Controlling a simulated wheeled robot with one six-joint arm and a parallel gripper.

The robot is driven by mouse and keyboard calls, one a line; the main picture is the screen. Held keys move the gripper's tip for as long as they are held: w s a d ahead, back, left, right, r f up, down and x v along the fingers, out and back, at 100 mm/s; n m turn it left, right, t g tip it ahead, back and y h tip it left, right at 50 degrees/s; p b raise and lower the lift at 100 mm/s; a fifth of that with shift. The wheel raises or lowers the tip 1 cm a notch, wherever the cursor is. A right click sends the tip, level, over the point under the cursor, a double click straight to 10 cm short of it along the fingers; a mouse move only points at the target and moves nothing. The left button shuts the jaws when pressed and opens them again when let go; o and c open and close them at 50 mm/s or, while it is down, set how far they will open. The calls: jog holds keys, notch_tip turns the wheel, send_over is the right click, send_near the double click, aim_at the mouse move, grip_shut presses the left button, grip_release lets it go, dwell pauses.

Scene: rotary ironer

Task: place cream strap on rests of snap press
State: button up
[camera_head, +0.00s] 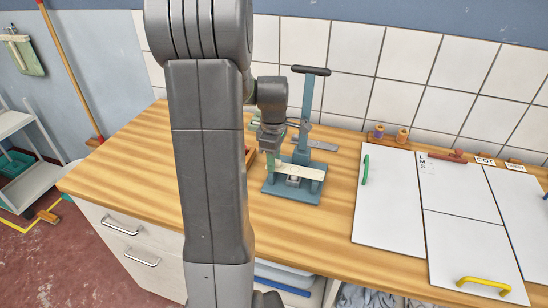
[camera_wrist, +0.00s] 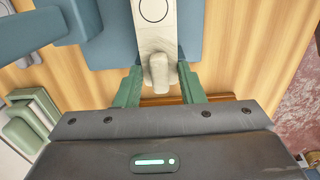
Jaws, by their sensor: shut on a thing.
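The cream strap (camera_head: 308,172) lies lengthwise over the blue snap press (camera_head: 291,194) on the wooden counter. In the wrist view the strap (camera_wrist: 154,38) runs away from my gripper over the blue press (camera_wrist: 108,52), with a dark ring outline on its top. My gripper (camera_head: 271,158) is at the strap's left end. In the wrist view the green fingers of my gripper (camera_wrist: 158,84) are shut on the strap's near end, one on each side of a pale knob. Whether the strap touches both rests cannot be told.
The press's upright post and lever handle (camera_head: 310,71) rise behind the strap, close to my arm. A grey flat plate (camera_head: 322,145) lies behind. White boards (camera_head: 400,205) with coloured handles cover the right of the counter. The counter's left part is clear.

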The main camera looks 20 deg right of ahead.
jog(key=shift+f, duration=0.2)
jog(key=o, duration=1)
jog(key=shift+c, duration=0.2)
notch_tip(320, 180, up, 12)
jog(key=shift+r, duration=0.2)
